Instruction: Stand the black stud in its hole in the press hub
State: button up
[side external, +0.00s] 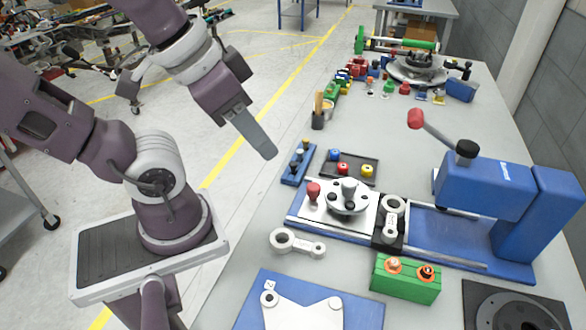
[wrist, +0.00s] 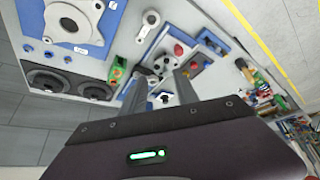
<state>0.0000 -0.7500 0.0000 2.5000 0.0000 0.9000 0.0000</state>
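The press hub (side external: 349,199) is a round grey disc with dark holes and a raised centre, on a pale plate of the blue press. It also shows in the wrist view (wrist: 163,66), partly behind my fingers. A small blue rack (side external: 298,165) left of the hub holds upright dark studs; which one is the black stud is too small to tell. The rack also shows in the wrist view (wrist: 212,42). My gripper (side external: 268,152) is above and left of the rack, pointing down and right. In the wrist view its fingers (wrist: 160,84) are apart with nothing held between them.
A dark tray (side external: 372,180) with coloured parts lies behind the hub. A red knob (side external: 313,191) stands left of the hub. The blue press (side external: 485,190), with its red-tipped lever, stands at right. A grey link (side external: 297,244) and green block (side external: 405,279) lie in front.

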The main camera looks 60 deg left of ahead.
jog(key=shift+c, duration=0.8)
jog(key=m+g, duration=0.6)
jog(key=m, duration=0.3)
send_over(293, 163)
notch_tip(293, 163, down, 13)
jog(key=shift+f, duration=0.2)
notch_tip(293, 163, down, 8)
jog(key=shift+r, duration=0.1)
jog(key=shift+c, duration=0.4)
grip_shut()
jog(key=shift+r, duration=0.1)
jog(key=shift+r, duration=0.1)
